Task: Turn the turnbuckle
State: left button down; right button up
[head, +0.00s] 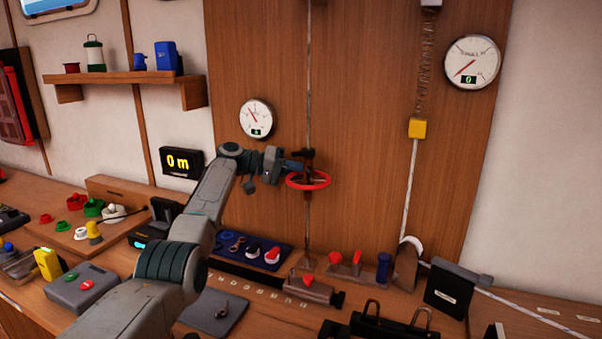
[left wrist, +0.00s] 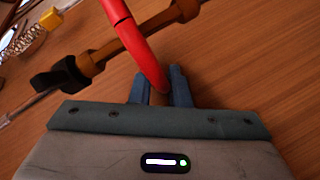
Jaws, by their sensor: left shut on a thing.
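The turnbuckle (head: 309,160) hangs upright in a vertical wire in front of the wooden panel. It has a dark brown body and a red ring wheel (head: 322,182) around it. In the left wrist view the turnbuckle body (left wrist: 130,38) runs slantwise, and the red wheel (left wrist: 138,50) comes down between the fingers. My left gripper (head: 292,167) reaches in from the left. Its blue fingers, also in the left wrist view (left wrist: 160,88), are shut on the near part of the red wheel. The exact contact is partly hidden. My right gripper is not in view.
A round gauge (head: 257,118) and a "0 m" display (head: 182,163) are left of the turnbuckle. A yellow block (head: 417,128) on a spring line and a larger gauge (head: 472,62) are to the right. The bench (head: 280,318) below is crowded with tools and fittings.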

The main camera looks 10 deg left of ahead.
pick_arm(q)
jog(key=shift+f, duration=0.1)
jog(key=c, duration=1.5)
grip_release()
jog(key=shift+c, duration=0.2)
jog(key=shift+o, duration=0.8)
jog(key=shift+r, duration=0.2)
jog(key=shift+s, duration=0.1)
